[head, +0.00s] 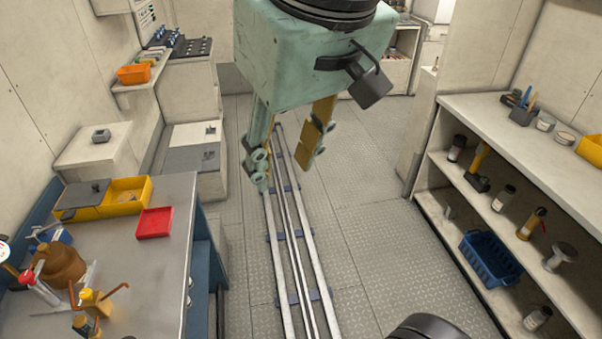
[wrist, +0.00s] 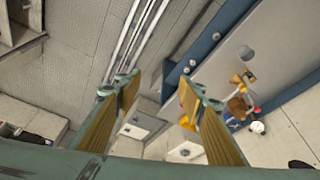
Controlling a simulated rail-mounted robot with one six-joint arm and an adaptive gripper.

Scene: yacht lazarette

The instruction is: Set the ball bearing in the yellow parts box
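A yellow parts box (head: 105,211) stands on the grey bench at the left in the head view. A grey panel (head: 80,192) covers its left part and the right part is open, with a small item inside too small to name. I cannot pick out the ball bearing with certainty in either view. My gripper (head: 285,172) hangs above the floor rails, right of the bench and apart from it. Its two fingers are spread with nothing between them, as the wrist view (wrist: 158,90) also shows.
A red tray (head: 154,223) lies beside the yellow box. Bottles and brown tools crowd the bench's near left. An orange bin (head: 133,75) sits on a back-left ledge. Right shelves hold a blue basket (head: 489,258), jars and tools; another yellow container (head: 591,149) is on top.

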